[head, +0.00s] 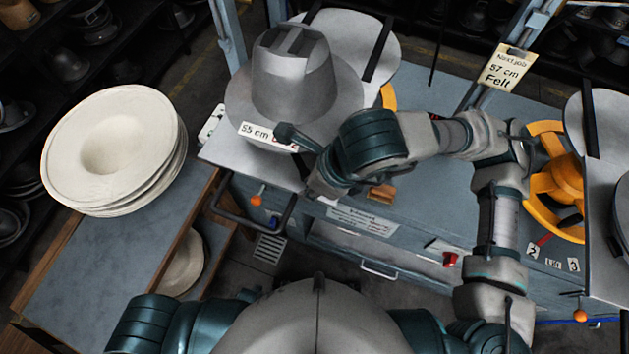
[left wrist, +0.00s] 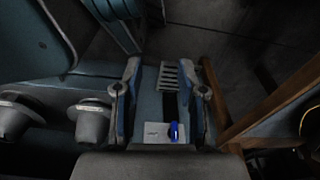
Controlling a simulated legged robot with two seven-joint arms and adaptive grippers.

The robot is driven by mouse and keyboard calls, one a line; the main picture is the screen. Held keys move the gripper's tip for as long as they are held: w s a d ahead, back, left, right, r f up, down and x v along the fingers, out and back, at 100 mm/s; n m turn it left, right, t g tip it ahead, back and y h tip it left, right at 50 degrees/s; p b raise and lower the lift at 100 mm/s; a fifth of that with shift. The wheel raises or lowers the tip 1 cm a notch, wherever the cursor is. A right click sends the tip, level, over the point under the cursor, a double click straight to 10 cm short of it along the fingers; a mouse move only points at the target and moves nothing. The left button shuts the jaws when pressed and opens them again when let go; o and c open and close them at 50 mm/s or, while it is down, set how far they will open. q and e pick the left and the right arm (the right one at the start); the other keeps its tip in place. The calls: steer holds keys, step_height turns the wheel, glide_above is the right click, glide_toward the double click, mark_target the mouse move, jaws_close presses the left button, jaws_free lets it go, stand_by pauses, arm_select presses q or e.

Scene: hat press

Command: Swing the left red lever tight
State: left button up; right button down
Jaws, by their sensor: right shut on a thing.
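A small bit of the left red lever (head: 284,141) shows beside the "55 cm" label at the front of the left hat press. My right gripper (head: 308,160) is there, under its own wrist, and shut on the lever. The gripper and wrist hide most of the lever, so its angle cannot be told. A grey hat form (head: 291,75) stands on the press just behind. My left gripper (left wrist: 163,85) shows only in the left wrist view, with its two fingers apart and nothing between them.
A stack of cream felt hats (head: 112,150) stands on the bench at the left. An orange handwheel (head: 560,178) and a second press are at the right. A red button (head: 449,259) is on the cabinet front. A floor grate (head: 269,248) lies below; a blue thing (left wrist: 175,131) shows near the left fingers.

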steer(key=shift+s+a+f+m+t+b, duration=0.15)
steer(key=shift+m+b, duration=0.15)
steer(key=shift+m, duration=0.15)
steer(key=shift+a+f+m+t+b, duration=0.15)
steer(key=shift+m+b, duration=0.1)
steer(key=shift+m, duration=0.2)
arm_select(q)
steer(key=shift+w+d+r+b, duration=0.15)
steer(key=shift+w+r+b, duration=0.05)
steer(key=shift+w+r, duration=0.85)
steer(key=shift+w+d+r+b, duration=0.15)
steer(key=shift+w+r, duration=0.7)
steer(key=shift+r, duration=0.3)
arm_select(e)
steer(key=shift+a+r+m+h, duration=0.2)
steer(key=shift+m+h, duration=0.1)
steer(key=shift+m, duration=0.2)
arm_select(q)
steer(key=shift+w, duration=0.1)
arm_select(e)
steer(key=shift+s, duration=0.1)
steer(key=c, duration=1.3)
jaws_free()
arm_select(q)
steer(key=shift+r, duration=0.1)
arm_select(e)
steer(key=shift+r, duration=0.1)
steer(key=v, duration=1.2)
steer(key=shift+s, duration=0.2)
